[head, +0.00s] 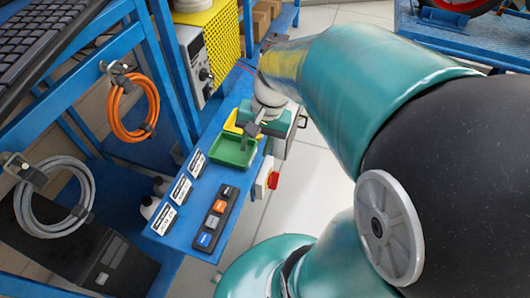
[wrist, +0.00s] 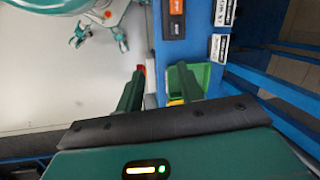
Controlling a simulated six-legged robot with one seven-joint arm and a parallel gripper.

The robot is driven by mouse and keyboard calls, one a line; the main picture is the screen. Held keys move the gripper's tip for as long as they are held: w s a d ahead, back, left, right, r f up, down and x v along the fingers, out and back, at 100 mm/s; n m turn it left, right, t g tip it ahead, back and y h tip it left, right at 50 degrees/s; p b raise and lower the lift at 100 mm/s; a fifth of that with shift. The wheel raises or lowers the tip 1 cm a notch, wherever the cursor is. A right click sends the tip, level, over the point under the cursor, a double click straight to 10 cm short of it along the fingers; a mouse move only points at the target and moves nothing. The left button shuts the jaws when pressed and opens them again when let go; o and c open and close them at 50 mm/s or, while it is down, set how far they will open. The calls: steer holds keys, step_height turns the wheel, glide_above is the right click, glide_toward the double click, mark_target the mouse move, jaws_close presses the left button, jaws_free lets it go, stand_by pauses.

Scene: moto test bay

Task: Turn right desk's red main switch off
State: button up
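The red switch (head: 273,180) sits on a small white and yellow box (head: 262,178) on the front edge of the blue desk. In the wrist view the red switch (wrist: 141,68) shows only in part, by the tip of the left finger. My gripper (wrist: 159,76) is open, with its two fingers apart and nothing seen between them but the desk edge. In the head view my gripper (head: 272,131) is over the desk's front edge, beyond the switch. I cannot tell whether a finger touches the switch. The switch's exact angle is unclear.
A green tray (head: 232,153) lies beside my gripper, with a yellow tray behind it. A button panel (head: 213,217) and several white labels (head: 181,188) are on the desk. A grey instrument (head: 195,66) stands farther back. The floor (head: 309,200) right of the desk is clear.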

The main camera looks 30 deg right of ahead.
steer(key=s+d+f+m+t+y, duration=0.25)
steer(key=d+f+m+y, duration=0.25)
steer(key=d+f+m, duration=0.45)
steer(key=s+d+f+m+t+y, duration=0.2)
steer(key=d+f+m+t+y, duration=0.4)
steer(key=f+m, duration=0.6)
steer(key=m+t+h, duration=0.3)
steer(key=m+t, duration=0.2)
steer(key=m, duration=0.2)
glide_toward(274, 180)
steer(key=f+x, duration=0.1)
steer(key=x, duration=0.7)
steer(key=shift+d+f, duration=0.1)
steer(key=shift+d, duration=0.05)
jaws_close()
